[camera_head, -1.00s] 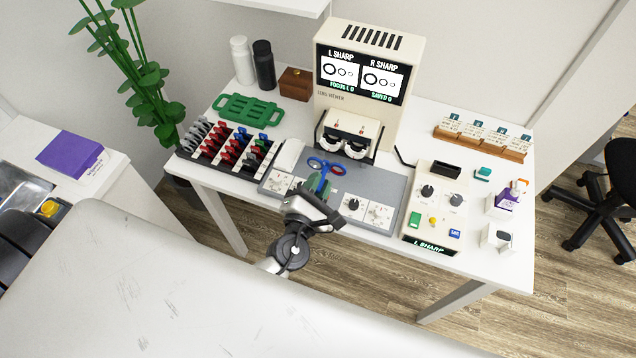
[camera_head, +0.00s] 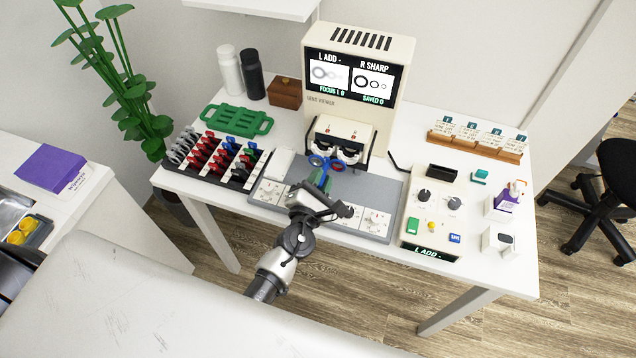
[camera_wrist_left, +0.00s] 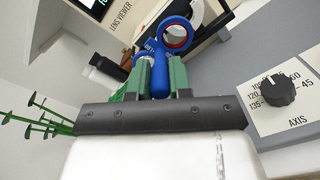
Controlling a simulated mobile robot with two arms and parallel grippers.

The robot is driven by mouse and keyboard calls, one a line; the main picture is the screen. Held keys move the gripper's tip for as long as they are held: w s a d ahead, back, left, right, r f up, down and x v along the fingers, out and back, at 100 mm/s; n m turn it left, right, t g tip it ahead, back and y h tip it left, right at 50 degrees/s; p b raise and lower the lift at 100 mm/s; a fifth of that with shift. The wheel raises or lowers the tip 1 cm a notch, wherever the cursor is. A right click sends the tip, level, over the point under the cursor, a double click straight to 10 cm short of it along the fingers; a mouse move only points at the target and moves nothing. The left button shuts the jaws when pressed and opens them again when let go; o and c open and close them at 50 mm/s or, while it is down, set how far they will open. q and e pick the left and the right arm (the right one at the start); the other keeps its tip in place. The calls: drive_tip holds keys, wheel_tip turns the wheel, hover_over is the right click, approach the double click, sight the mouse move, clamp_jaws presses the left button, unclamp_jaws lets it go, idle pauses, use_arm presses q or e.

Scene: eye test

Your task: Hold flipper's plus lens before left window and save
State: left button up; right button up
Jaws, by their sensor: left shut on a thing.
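My left gripper (camera_head: 321,180) is shut on the flipper (camera_head: 318,161), which has blue and red rings and a blue handle. In the head view its rings overlap the lower edge of the viewer's left window (camera_head: 324,148); the exact gap is unclear. The right window (camera_head: 350,154) looks uncovered. In the left wrist view the green fingertips (camera_wrist_left: 160,76) clamp the flipper's blue handle (camera_wrist_left: 159,68), and a red-lined ring (camera_wrist_left: 177,36) stands above them. The viewer screen (camera_head: 353,77) reads "L ADD -", "R SHARP" and "SAVED 0". The control box (camera_head: 411,200) has green, yellow and blue buttons. My right gripper is out of view.
A rack of coloured lenses (camera_head: 205,171) and a green tray (camera_head: 237,120) stand left of the viewer. A grey panel with dials (camera_head: 376,222) lies below my gripper. A wooden card holder (camera_head: 470,143) and small boxes stand at the right.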

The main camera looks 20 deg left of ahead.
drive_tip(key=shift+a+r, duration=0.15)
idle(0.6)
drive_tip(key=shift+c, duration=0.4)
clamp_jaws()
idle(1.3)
